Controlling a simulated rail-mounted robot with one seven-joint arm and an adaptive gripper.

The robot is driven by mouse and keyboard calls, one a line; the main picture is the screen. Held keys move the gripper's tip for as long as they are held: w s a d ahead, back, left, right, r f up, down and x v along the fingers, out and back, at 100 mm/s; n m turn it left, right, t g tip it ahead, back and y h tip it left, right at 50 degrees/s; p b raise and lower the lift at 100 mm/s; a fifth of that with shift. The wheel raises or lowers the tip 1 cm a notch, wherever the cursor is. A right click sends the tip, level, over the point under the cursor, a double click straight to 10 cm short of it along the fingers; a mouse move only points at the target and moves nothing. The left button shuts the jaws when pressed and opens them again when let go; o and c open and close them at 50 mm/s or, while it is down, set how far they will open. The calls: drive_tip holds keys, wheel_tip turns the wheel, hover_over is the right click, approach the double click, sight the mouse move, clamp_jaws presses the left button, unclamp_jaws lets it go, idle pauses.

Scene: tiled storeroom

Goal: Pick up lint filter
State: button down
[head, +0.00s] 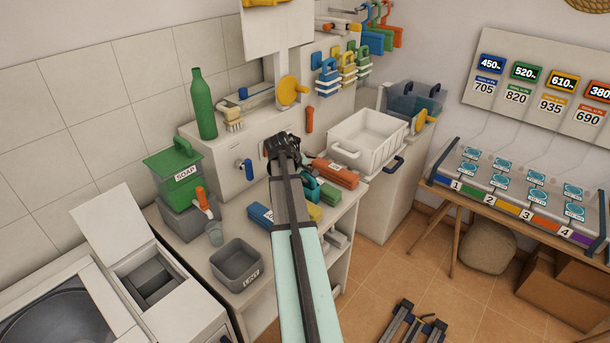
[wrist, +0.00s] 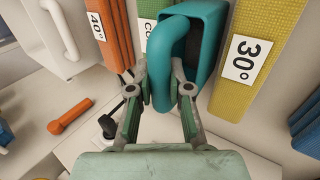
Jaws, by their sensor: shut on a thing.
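A teal, box-shaped piece with a thick rounded handle, which looks like the lint filter, fills the top middle of the wrist view (wrist: 207,40). My gripper (wrist: 161,84) is shut on its handle, with one finger on each side. In the head view, part of the teal piece (head: 328,193) shows beside my arm, over the white counter among coloured boxes. My arm hides the rest of it there, and the fingertips cannot be made out in that view.
Orange (wrist: 109,58) and yellow (wrist: 240,95) labelled boxes flank the teal piece closely. A grey bin marked LINT (head: 237,262) stands at the counter's front left. A green soap box (head: 173,170) and a white basket (head: 367,138) are on either side.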

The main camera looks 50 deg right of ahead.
drive_tip(key=shift+f, duration=0.1)
drive_tip(key=c, duration=1.1)
unclamp_jaws()
drive_tip(key=b+v, duration=0.2)
drive_tip(key=v, duration=0.9)
drive_tip(key=shift+r+b, duration=0.25)
drive_tip(key=shift+b, duration=0.05)
drive_tip(key=o, duration=0.7)
drive_tip(key=shift+a+r, duration=0.3)
